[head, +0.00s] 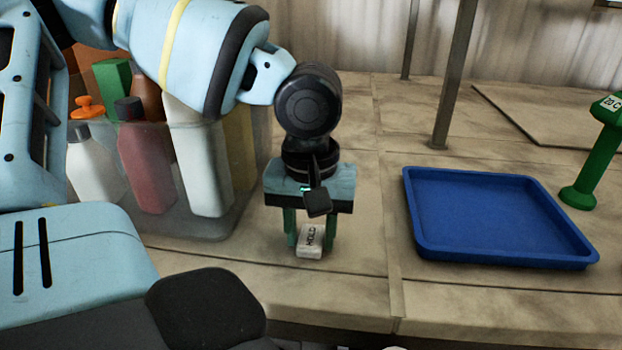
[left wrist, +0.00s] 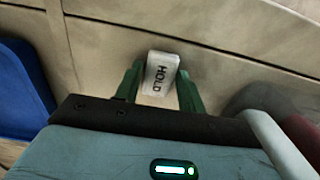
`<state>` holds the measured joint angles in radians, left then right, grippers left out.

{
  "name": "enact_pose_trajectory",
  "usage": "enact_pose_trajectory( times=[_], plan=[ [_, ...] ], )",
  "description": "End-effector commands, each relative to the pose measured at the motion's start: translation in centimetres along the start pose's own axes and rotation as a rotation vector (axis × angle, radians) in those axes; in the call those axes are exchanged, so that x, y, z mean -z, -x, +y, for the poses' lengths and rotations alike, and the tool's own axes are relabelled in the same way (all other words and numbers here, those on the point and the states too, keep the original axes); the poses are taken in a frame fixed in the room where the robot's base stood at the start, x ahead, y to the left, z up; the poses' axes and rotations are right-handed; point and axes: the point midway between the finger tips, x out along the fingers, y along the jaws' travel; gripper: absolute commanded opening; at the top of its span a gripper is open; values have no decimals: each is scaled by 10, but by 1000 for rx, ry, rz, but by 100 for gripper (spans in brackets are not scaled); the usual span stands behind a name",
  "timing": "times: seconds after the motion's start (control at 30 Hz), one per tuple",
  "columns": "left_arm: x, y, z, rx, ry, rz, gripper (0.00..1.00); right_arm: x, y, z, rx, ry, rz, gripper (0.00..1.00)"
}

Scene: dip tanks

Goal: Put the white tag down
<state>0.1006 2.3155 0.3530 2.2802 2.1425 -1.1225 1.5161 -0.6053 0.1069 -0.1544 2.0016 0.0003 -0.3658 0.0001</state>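The white tag (head: 311,241), a small block marked HOLD, is at the front of the table. My left gripper (head: 311,238) points down with its green fingers on either side of the tag, and they appear to touch its sides. In the left wrist view the tag (left wrist: 160,74) sits between the two fingertips (left wrist: 160,82). The tag is low, at or just above the table top; I cannot tell whether it touches. My right gripper is not in view.
A blue tray (head: 497,215), empty, lies to the right. A clear bin (head: 225,219) of several bottles stands close on the left. A green stand (head: 594,155) is at the far right. The tiled table (head: 350,290) is bare around the gripper; its front edge is near.

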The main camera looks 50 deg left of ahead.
Motion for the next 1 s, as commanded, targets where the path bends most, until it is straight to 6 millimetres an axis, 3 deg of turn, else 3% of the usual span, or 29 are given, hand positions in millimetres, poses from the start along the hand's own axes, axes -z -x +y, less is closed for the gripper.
enact_pose_trajectory(
  times=[0.1, 0.47, 0.57, 1.0],
  plan=[
    [0, 0, 0, 0, 0, 0, 54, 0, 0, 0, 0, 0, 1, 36],
    [0, 6, 0, -1, 1, 1, 54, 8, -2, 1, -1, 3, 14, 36],
    [1, 18, 0, -3, 0, 4, 54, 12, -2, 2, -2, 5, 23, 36],
    [0, 101, 0, -3, 1, 4, 54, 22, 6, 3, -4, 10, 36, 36]
  ],
)
